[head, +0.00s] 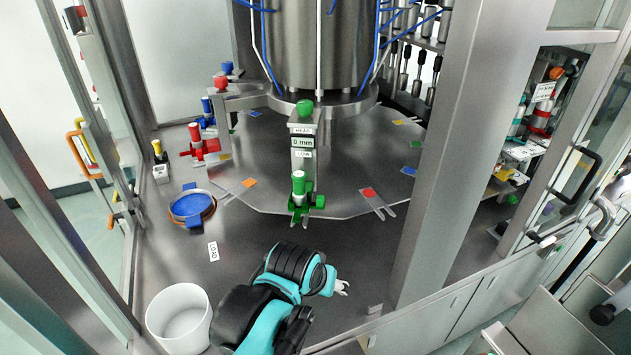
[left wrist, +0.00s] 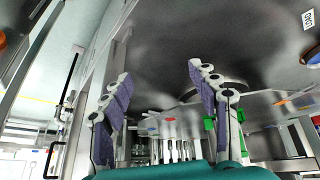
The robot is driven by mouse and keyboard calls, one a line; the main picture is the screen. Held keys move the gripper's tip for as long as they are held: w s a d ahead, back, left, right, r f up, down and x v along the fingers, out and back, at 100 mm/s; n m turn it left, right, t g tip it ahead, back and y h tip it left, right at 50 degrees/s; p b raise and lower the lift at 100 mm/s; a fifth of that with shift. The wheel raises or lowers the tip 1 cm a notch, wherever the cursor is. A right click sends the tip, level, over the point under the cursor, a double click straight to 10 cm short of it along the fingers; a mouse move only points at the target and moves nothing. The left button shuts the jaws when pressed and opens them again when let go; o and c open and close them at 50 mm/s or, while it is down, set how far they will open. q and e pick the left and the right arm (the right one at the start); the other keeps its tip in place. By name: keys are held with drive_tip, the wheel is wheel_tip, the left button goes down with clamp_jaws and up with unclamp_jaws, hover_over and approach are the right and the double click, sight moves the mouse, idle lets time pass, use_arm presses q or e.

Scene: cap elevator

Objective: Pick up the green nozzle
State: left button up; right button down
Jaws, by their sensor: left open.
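Green parts (left wrist: 209,125) show there partly hidden behind the right-hand finger; I cannot tell which part is the nozzle. My right gripper is not in view.
A green knob (head: 305,107) tops the bracket. Red (head: 196,140) and blue (head: 207,110) nozzles stand at the left. A blue-lined round dish (head: 192,205) and white bin (head: 180,318) are left of my arm. A thick metal post (head: 462,150) rises at the right.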

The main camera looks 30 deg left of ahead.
use_arm(q)
drive_tip(key=w+a+r+n+g+p, duration=0.1)
drive_tip(key=w+a+r+n+p, duration=0.25)
drive_tip(key=w+r, duration=0.4)
wheel_tip(320, 180, up, 4)
drive_tip(key=n+g+p, duration=0.5)
drive_tip(key=n+p, duration=0.4)
drive_tip(key=p, duration=0.6)
hover_over(300, 188)
drive_tip(key=shift+w+a+m, duration=0.25)
drive_tip(key=shift+w, duration=0.2)
drive_tip(key=shift+w+a+f, duration=0.15)
drive_tip(key=shift+a+f, duration=0.25)
drive_tip(key=shift+f, duration=0.2)
wheel_tip(300, 188, down, 7)
drive_tip(key=shift+f, duration=0.2)
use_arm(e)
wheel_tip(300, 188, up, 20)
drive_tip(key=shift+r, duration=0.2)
use_arm(q)
drive_tip(key=shift+c, duration=0.3)
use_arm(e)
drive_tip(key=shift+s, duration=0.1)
use_arm(q)
clamp_jaws()
